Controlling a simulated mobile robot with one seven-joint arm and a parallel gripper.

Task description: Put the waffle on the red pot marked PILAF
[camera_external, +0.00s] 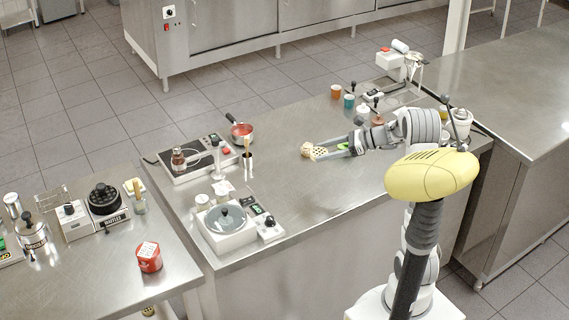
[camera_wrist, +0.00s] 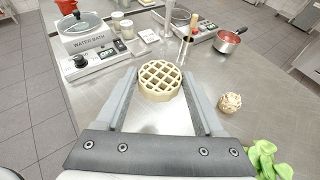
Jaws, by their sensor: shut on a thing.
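The waffle (camera_wrist: 160,80) is a thick, round, pale grid piece. My gripper (camera_wrist: 161,88) is shut on it, with one finger on each side at the tips. In the external view the waffle (camera_external: 319,153) is at the end of my gripper (camera_external: 320,152), low over the right part of the steel counter; I cannot tell whether it touches the counter. A small red pot (camera_external: 149,261) with a pale, dotted top stands on the left counter near its front edge. Its lettering is too small to read.
A pale woven ball (camera_wrist: 230,102) lies beside the waffle, with green leaves (camera_wrist: 268,160) nearby. A water bath (camera_external: 226,226), a hot plate (camera_external: 193,157) and a saucepan with red contents (camera_external: 241,131) stand between my gripper and the left counter. A waffle iron (camera_external: 104,201) is behind the red pot.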

